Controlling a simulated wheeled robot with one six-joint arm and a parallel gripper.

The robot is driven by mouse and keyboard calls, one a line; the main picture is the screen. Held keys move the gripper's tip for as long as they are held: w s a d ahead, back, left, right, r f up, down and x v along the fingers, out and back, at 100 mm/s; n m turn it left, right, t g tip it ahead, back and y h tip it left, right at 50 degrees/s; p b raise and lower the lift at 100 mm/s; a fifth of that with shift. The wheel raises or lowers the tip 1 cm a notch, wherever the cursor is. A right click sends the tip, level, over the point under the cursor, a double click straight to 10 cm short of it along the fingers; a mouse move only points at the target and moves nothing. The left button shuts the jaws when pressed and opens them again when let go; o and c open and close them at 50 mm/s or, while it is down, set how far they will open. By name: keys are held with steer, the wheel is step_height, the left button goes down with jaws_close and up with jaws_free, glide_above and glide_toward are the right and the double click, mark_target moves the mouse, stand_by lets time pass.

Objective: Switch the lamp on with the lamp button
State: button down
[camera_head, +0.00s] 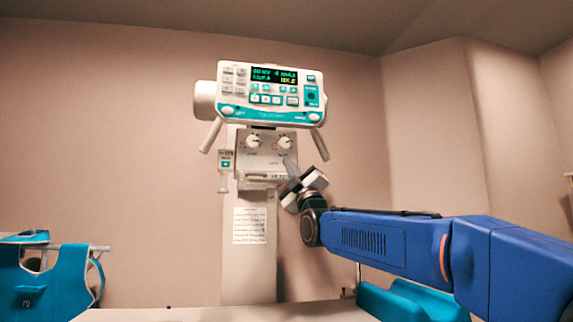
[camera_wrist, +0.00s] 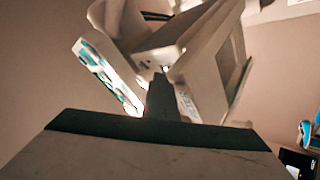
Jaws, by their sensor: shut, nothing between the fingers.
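The x-ray unit's white lower panel (camera_head: 258,160) carries two round knobs, the left knob (camera_head: 253,141) and the right knob (camera_head: 285,142), with small labels below them. I cannot make out for certain which part is the lamp button; it may be hidden behind my fingers. My gripper (camera_head: 288,162) is shut and empty, its tips in front of the panel's right side, just below the right knob. Contact cannot be told. In the wrist view my gripper (camera_wrist: 162,80) points at the white housing (camera_wrist: 205,75), close ahead.
The control console (camera_head: 270,95) with a lit display is above the panel, with a handle (camera_head: 319,145) slanting down near my gripper. The column (camera_head: 235,275) bears a paper notice (camera_head: 250,226). A teal apron (camera_head: 45,280) hangs at lower left.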

steer(key=shift+w+a+f, duration=0.25)
steer(key=shift+w+f, duration=0.2)
steer(key=shift+w, duration=0.15)
stand_by(0.8)
steer(key=shift+s+d+f, duration=0.2)
steer(key=shift+s+f, duration=0.05)
steer(key=shift+s, duration=0.4)
steer(key=s, duration=0.1)
steer(key=s+d, duration=0.1)
steer(key=s, duration=0.3)
steer(key=shift+s+d+r, duration=0.1)
steer(key=shift+d+r, duration=0.15)
steer(key=shift+r, duration=0.05)
stand_by(0.8)
